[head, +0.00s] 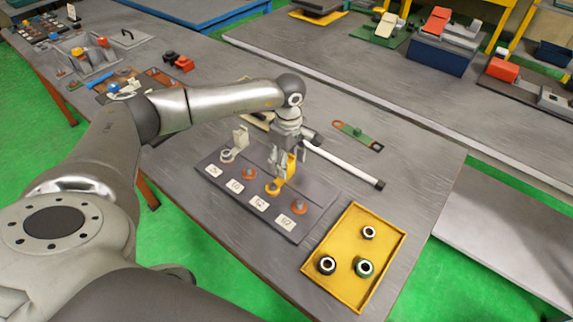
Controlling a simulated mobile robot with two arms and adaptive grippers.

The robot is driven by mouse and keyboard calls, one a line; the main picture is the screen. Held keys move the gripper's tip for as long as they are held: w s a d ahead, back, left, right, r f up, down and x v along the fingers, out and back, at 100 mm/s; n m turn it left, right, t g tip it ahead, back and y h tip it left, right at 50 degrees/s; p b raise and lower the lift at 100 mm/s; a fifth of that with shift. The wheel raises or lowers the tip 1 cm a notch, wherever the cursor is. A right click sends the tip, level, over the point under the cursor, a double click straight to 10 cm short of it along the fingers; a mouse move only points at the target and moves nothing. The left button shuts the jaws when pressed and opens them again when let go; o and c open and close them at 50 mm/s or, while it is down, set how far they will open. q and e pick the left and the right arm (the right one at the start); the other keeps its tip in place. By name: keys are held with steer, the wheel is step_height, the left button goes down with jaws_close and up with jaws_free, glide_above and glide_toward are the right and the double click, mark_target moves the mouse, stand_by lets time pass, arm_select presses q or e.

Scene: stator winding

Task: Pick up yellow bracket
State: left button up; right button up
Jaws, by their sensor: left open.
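The yellow bracket (292,167) stands upright on the dark fixture board (316,211), at one of its labelled stations, with a ring-shaped foot at its base. My left gripper (283,175) points down at the bracket's upright part. Its jaws are open, with the fingers close around or beside the bracket; I cannot tell whether they touch it. The fingers hide part of the bracket. My right gripper is not in view.
A pale bracket (241,139) stands on the board's left end. A yellow tray (345,283) with black and green ring parts lies at the front right. A white rod (343,164) and a green link (357,134) lie behind. The table's right part is clear.

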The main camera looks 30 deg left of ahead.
mark_target(279, 184)
arm_select(q)
step_height(279, 184, down, 2)
steer(key=shift+c, duration=0.3)
steer(key=c, duration=1.1)
steer(key=shift+o, duration=0.2)
steer(key=shift+r, duration=0.15)
steer(key=shift+r+b, duration=0.5)
steer(key=s+d+r+b, duration=0.1)
steer(key=s+r+b, duration=0.4)
steer(key=s+r, duration=0.7)
steer(key=shift+s+b, duration=0.3)
steer(key=shift+s, duration=0.7)
